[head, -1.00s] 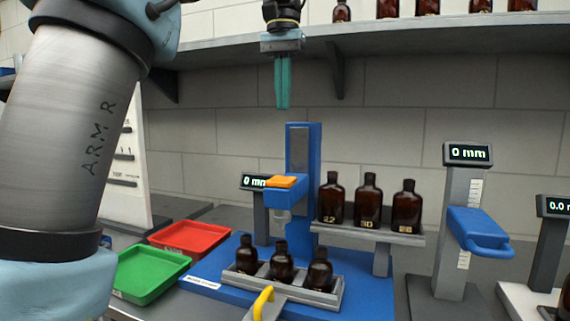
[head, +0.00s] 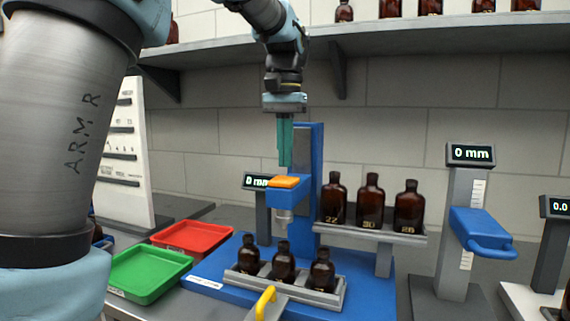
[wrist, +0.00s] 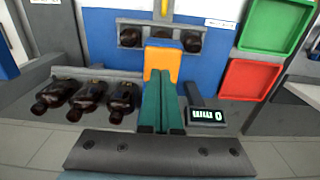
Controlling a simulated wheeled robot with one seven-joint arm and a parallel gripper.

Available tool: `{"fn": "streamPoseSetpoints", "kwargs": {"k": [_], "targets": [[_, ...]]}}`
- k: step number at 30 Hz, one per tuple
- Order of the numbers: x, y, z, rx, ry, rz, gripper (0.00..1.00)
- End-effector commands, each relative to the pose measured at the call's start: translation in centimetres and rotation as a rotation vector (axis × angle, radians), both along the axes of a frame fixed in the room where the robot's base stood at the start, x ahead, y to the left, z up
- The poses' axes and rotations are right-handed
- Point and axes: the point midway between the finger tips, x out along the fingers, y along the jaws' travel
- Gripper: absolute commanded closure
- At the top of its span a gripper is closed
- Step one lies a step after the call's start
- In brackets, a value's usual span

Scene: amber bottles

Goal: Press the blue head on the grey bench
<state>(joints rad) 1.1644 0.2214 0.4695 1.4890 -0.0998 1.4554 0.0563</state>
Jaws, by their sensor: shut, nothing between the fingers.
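The blue head (head: 287,193) sits on the blue press column (head: 308,165) and has an orange pad (head: 285,182) on top. My gripper (head: 285,164) is shut and empty, pointing down, with its green fingertips just above the orange pad. I cannot tell whether they touch it. In the wrist view my gripper (wrist: 162,82) ends at the edge of the orange pad (wrist: 162,62). Several amber bottles are near: a row in a grey holder (head: 338,292) below the head, and a row on a raised grey shelf (head: 410,237) at the right. A small display (head: 256,181) behind is partly hidden.
A red tray (head: 192,239) and a green tray (head: 148,274) lie at the left. A second post with a blue handle (head: 482,232) and a "0 mm" display (head: 471,155) stands at the right. A wall shelf (head: 430,38) holds more bottles above.

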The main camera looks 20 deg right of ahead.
Motion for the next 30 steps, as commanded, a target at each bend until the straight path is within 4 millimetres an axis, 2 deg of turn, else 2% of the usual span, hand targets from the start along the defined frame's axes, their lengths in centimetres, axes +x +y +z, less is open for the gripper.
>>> {"fn": "streamPoseSetpoints", "kwargs": {"k": [6, 20, 27, 30], "targets": [[-0.1, 0.0, -2.1, 0.001, 0.001, -0.001, 1.0], [0.0, 0.0, -2.9, 0.0, 0.0, 0.0, 1.0], [0.0, 0.0, -7.6, 0.001, 0.003, 0.001, 1.0], [0.0, 0.0, -8.6, 0.0, 0.001, 0.001, 1.0]]}}
